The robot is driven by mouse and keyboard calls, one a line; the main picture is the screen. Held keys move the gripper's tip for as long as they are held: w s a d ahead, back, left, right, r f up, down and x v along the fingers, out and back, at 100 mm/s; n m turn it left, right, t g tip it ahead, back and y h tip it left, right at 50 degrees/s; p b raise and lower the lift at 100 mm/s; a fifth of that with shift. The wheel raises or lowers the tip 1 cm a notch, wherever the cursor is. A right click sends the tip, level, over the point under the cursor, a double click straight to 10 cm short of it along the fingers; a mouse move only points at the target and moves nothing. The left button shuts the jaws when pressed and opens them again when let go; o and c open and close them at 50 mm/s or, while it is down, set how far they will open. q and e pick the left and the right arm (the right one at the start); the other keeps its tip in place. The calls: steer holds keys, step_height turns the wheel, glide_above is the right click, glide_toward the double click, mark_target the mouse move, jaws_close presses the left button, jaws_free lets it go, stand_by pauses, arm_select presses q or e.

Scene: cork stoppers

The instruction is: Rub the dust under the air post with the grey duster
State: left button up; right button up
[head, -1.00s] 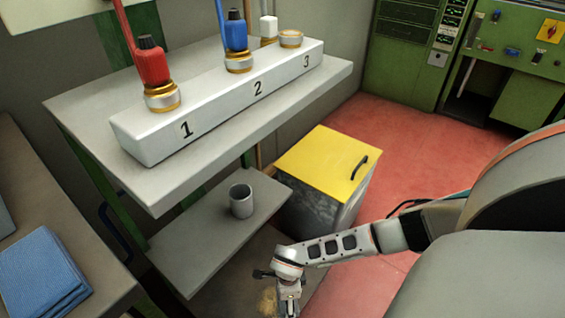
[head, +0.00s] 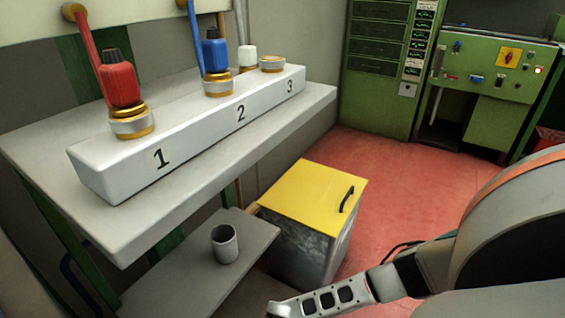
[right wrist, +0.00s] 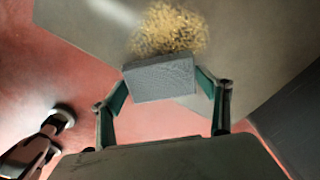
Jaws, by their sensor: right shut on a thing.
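My right gripper (right wrist: 163,90) shows in the right wrist view, its two green-grey fingers closed on the sides of the grey duster (right wrist: 165,78), a flat grey block. A patch of tan, grainy dust (right wrist: 170,28) lies on a grey surface (right wrist: 250,40) just beyond the duster, touching or nearly touching its far edge in the picture. I cannot tell whether the duster presses on the surface. The white block with posts 1, 2 and 3 (head: 190,140) stands on the upper shelf. My left gripper is not in view.
A grey cup (head: 225,246) stands on the lower shelf (head: 185,275). A bin with a yellow lid (head: 310,195) stands beside it on the red floor (head: 390,190). Red (head: 118,80) and blue (head: 215,52) connectors sit at posts 1 and 2. Green cabinets (head: 385,90) stand behind.

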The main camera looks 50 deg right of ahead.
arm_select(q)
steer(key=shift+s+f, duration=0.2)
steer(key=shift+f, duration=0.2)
arm_select(e)
steer(key=shift+f, duration=1.05)
steer(key=shift+w, duration=0.1)
steer(key=shift+w+a+r, duration=0.1)
steer(key=shift+w, duration=1.6)
steer(key=shift+w+a+b, duration=0.15)
steer(key=shift+w+b, duration=0.15)
steer(key=shift+w, duration=1.55)
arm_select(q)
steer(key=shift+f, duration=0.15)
arm_select(e)
steer(key=shift+w+a, duration=0.15)
steer(key=shift+w, duration=1.7)
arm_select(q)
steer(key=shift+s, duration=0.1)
arm_select(e)
steer(key=shift+s, duration=0.1)
